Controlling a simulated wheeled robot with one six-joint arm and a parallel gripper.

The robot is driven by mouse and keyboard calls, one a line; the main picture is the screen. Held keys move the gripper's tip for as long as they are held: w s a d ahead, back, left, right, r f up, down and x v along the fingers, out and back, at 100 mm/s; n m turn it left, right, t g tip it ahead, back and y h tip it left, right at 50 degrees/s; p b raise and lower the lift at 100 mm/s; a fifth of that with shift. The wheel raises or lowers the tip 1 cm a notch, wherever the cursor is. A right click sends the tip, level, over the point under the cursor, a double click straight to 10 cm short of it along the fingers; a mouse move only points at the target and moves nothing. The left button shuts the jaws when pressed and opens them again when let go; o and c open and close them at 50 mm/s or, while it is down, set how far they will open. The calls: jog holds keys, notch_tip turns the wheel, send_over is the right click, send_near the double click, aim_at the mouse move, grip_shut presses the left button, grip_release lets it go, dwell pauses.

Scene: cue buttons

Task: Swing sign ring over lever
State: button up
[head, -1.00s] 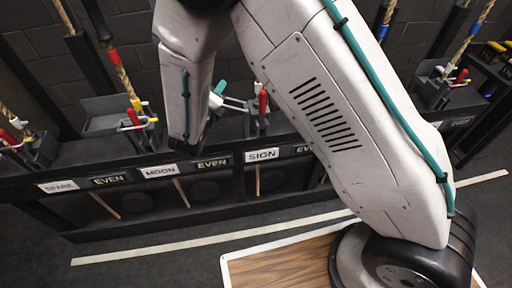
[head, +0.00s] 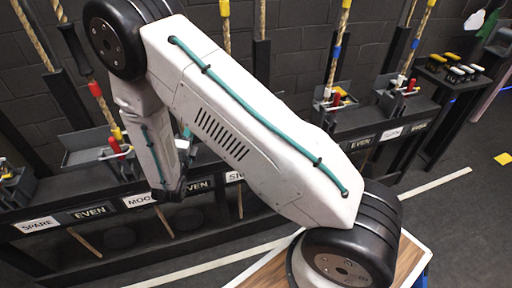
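The SIGN label (head: 234,176) on the rack front is partly covered by my arm. The lever and ring of that station are hidden behind my arm, so I cannot tell whether the ring is around the lever. The end of my arm hangs in front of the rack, left of the SIGN label. My gripper's fingers cannot be made out there, nor whether they hold anything.
A grey tray (head: 92,150) with a red-handled lever (head: 113,146) stands on the rack at left. Another station with red handles (head: 337,99) is at right. Open floor shows at lower right.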

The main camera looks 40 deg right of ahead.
jog(key=s+f+m+g+h, duration=0.2)
jog(key=s+m+g, duration=0.2)
jog(key=s+m, duration=0.4)
jog(key=s+d+r+m+g+y, duration=0.2)
jog(key=s+r+m+g+y, duration=0.3)
jog(key=s+m, duration=0.6)
jog(key=s+d+r+m+g+y, duration=0.3)
jog(key=s+r+m+g, duration=0.6)
jog(key=m, duration=0.8)
jog(key=shift+s+r+m+g+y, duration=0.35)
jog(key=shift+s+r+y, duration=0.55)
jog(key=shift+s+r, duration=0.65)
jog(key=shift+s+f, duration=0.1)
jog(key=shift+f, duration=0.05)
